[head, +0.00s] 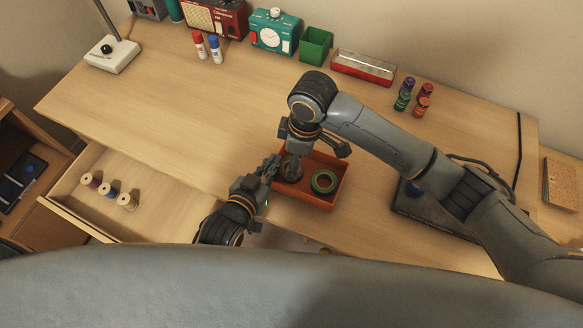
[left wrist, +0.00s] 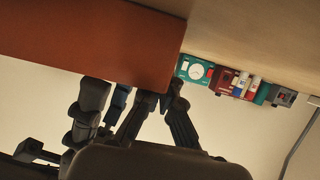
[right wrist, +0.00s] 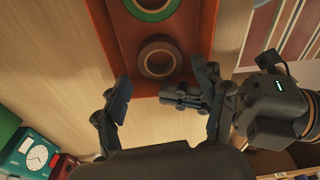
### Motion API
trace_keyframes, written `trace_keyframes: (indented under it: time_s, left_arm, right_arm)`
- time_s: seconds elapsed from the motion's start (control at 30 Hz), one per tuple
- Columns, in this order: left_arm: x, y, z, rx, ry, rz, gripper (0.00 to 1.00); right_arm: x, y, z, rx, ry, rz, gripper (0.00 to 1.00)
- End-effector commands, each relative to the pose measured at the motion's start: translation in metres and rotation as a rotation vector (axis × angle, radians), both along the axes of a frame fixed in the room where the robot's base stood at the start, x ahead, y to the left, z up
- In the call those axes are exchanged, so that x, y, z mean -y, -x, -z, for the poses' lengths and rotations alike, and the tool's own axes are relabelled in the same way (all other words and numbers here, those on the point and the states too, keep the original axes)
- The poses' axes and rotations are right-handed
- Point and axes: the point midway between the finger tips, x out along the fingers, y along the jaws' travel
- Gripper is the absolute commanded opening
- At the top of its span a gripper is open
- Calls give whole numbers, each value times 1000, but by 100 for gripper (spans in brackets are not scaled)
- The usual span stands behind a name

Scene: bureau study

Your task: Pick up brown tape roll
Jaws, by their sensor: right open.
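The brown tape roll (right wrist: 143,58) lies flat in the orange tray (right wrist: 192,30) beside a green tape roll (right wrist: 152,14). In the head view the brown roll (head: 283,178) is partly hidden by my right gripper (head: 292,172), which points down over the tray (head: 318,203), left of the green roll (head: 324,182). My right gripper (right wrist: 163,92) is open and empty in the right wrist view, with the roll beyond its fingertips. My left gripper (head: 271,164) is at the tray's left side. Its fingers are apart in the left wrist view (left wrist: 133,90); contact with the tray is unclear.
An open drawer (head: 150,205) with several spools is left of the tray. A black device (head: 430,210) lies to the right under my right arm. Small bottles (head: 412,97), a green cup (head: 315,45) and a clock (head: 275,35) stand at the back. The desk's middle is clear.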

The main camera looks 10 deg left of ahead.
Motion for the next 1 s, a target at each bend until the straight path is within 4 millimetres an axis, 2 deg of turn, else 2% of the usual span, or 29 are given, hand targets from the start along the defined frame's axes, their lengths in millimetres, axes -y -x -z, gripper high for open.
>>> trace_keyframes:
  time_s: [0.2,0.3,0.57,0.77,1.0]
  left_arm:
    - [0,0,0,0,0,0,0]
    - [0,0,0,0,0,0,0]
    - [0,0,0,0,0,0,0]
    - [0,0,0,0,0,0,0]
    - [0,0,0,0,0,0,0]
  right_arm:
    - [-5,-1,34,-3,2,2,71]
    - [-7,-1,42,-2,1,0,71]
    - [-7,-2,45,-1,-1,-1,71]
    - [-7,-2,44,-1,0,0,30]
    - [-7,-2,44,0,-1,0,27]
